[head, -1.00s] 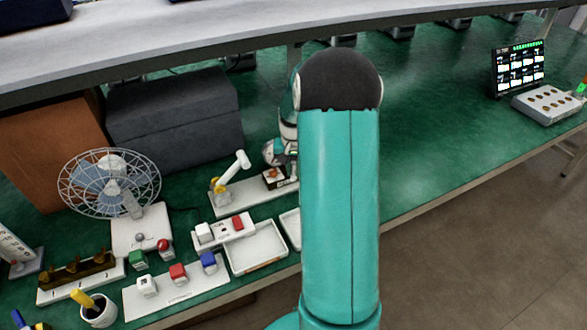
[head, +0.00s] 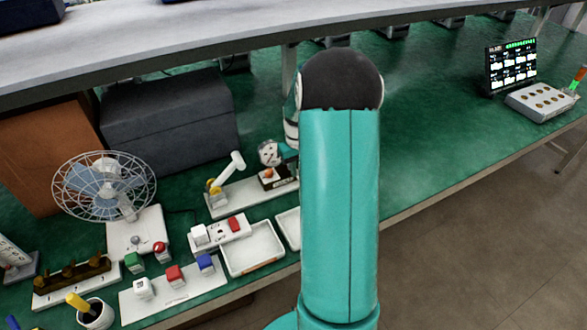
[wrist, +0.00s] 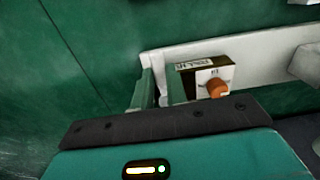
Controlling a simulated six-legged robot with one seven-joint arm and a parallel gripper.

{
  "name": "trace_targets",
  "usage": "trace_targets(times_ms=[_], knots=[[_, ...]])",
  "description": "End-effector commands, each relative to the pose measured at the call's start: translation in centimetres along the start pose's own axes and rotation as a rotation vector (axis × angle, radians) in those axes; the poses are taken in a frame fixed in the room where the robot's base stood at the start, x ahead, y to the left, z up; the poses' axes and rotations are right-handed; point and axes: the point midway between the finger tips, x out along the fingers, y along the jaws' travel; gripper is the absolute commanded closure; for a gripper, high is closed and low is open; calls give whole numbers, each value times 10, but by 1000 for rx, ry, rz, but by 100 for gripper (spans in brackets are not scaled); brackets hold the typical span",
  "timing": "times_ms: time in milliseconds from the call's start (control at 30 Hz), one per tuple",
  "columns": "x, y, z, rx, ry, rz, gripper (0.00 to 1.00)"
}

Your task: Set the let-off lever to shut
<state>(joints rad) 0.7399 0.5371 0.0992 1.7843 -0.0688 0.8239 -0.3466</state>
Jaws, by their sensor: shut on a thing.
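The pump unit stands on a long white base plate (head: 238,198) in the head view, with a tilted white handle (head: 230,166) at its left. A small dark box with an orange knob (wrist: 216,88) and a printed label sits on the plate; the box also shows in the head view (head: 278,180). My gripper (wrist: 158,88) is at the left side of this box, its green fingers close together. They are shut on a thin part, seemingly the let-off lever, mostly hidden between them. The orange knob is outside the fingers. My arm hides part of the unit in the head view.
A white tray (head: 253,270), a switch block (head: 221,232), a wire fan (head: 104,186) and a row of coloured buttons (head: 173,291) stand left of my arm. A grey case (head: 168,120) is behind.

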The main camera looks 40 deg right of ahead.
Motion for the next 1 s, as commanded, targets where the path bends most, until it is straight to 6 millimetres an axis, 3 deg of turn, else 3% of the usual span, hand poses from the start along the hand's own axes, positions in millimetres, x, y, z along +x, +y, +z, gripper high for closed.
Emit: trace_targets(times_ms=[500,1000], knots=[[-1,20,-4,-408,1,1,100],[-2,24,-7,-516,1,3,100]])
